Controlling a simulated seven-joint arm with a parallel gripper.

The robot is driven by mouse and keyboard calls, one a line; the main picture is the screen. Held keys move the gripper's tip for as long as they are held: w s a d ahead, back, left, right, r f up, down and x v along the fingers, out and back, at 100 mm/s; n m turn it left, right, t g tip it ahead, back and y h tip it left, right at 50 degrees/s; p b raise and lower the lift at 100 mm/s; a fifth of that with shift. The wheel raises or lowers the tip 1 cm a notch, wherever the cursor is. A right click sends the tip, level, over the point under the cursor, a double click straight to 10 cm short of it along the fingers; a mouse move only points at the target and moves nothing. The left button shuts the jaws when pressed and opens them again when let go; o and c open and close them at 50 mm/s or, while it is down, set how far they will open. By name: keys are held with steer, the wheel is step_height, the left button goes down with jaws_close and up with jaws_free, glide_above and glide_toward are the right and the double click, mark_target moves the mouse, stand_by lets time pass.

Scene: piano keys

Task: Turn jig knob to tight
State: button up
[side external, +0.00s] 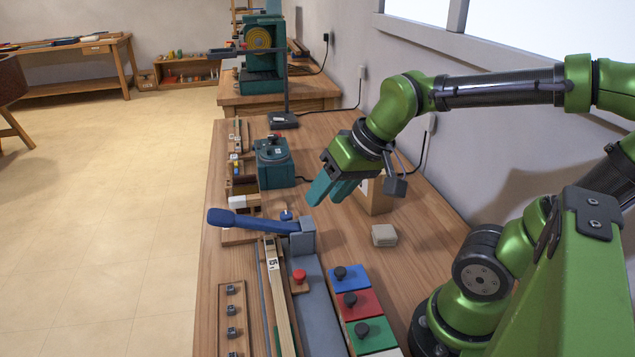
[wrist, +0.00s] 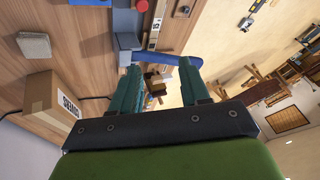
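My gripper (side external: 328,193) is open and empty, held in the air above the bench, to the right of the blue lever (side external: 250,221). Its two teal fingers also stand apart in the wrist view (wrist: 160,72), with nothing between them. A red knob (side external: 299,277) sits on a small wooden block beside the grey rail, nearer the camera than my gripper. No readable "tight" mark shows, and I cannot tell which knob is the jig's.
A cardboard box (side external: 376,196) stands behind my gripper, with a grey-beige block (side external: 384,235) nearby. Blue, red and green panels with black knobs (side external: 351,299) lie at the front. A teal device (side external: 274,165) stands farther back. Bare bench (side external: 425,270) lies right of the panels.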

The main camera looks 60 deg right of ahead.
steer(key=shift+o, duration=1.1)
steer(key=w+d+n+g, duration=0.2)
steer(key=w+d, duration=0.2)
steer(key=w, duration=0.4)
steer(key=shift+w+f+n+g+h, duration=0.25)
steer(key=shift+f+n+g+h, duration=0.05)
steer(key=shift+f+h, duration=0.15)
steer(key=n+g, duration=0.3)
steer(key=n, duration=0.8)
glide_above(286, 214)
step_height(286, 214, down, 2)
steer(key=shift+h, duration=0.25)
step_height(286, 214, down, 17)
steer(key=shift+r, duration=0.1)
steer(key=shift+c, duration=0.2)
steer(key=c, duration=1)
